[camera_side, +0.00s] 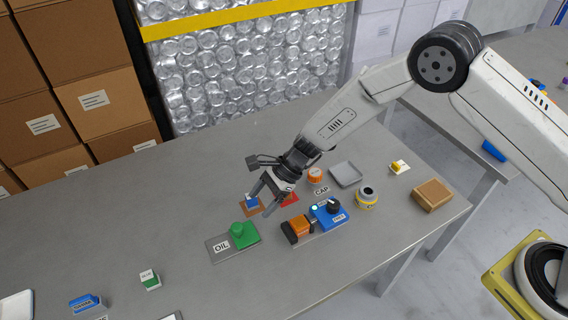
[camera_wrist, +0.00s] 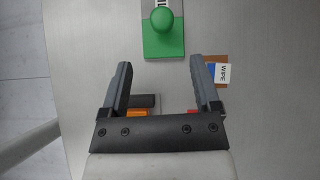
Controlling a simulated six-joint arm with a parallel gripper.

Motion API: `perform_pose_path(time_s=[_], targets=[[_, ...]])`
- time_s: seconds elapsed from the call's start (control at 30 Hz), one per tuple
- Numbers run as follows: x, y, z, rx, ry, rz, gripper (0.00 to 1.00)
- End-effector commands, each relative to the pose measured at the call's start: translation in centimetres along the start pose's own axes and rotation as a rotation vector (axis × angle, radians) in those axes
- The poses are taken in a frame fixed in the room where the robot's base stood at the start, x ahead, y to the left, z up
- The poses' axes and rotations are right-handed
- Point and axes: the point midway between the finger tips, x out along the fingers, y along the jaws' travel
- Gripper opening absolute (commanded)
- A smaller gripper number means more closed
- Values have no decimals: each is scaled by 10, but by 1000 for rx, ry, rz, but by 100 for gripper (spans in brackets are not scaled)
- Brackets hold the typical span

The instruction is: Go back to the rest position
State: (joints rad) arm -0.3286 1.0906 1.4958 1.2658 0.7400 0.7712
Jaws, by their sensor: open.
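My gripper (camera_side: 267,196) hangs above the middle of the grey table (camera_side: 330,265), beyond the green oil block. Its two fingers are apart with nothing between them in the wrist view (camera_wrist: 160,88). The green block with a round knob (camera_side: 239,234) sits on a plate labelled OIL, and it also shows in the wrist view (camera_wrist: 163,36), ahead of the fingertips. A blue and white WIPE block (camera_side: 252,201) on a brown pad is partly behind the gripper in the side view. In the wrist view, the WIPE block (camera_wrist: 222,72) lies beside the right finger.
An orange and black block (camera_side: 296,229) and a blue unit with a black knob (camera_side: 330,212) stand right of the gripper. Behind are an orange-topped cup (camera_side: 315,175), a grey tray (camera_side: 345,174), a yellow-banded cup (camera_side: 367,197) and a brown box (camera_side: 432,195).

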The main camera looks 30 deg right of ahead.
Motion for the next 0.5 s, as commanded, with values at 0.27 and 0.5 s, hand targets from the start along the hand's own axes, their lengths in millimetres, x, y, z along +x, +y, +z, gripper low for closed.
perform_pose_path(time_s=[0.27, 0.5], targets=[[-63, 15, -12, -236, 139, 18, 80], [-128, 42, -28, -501, 285, 64, 80]])
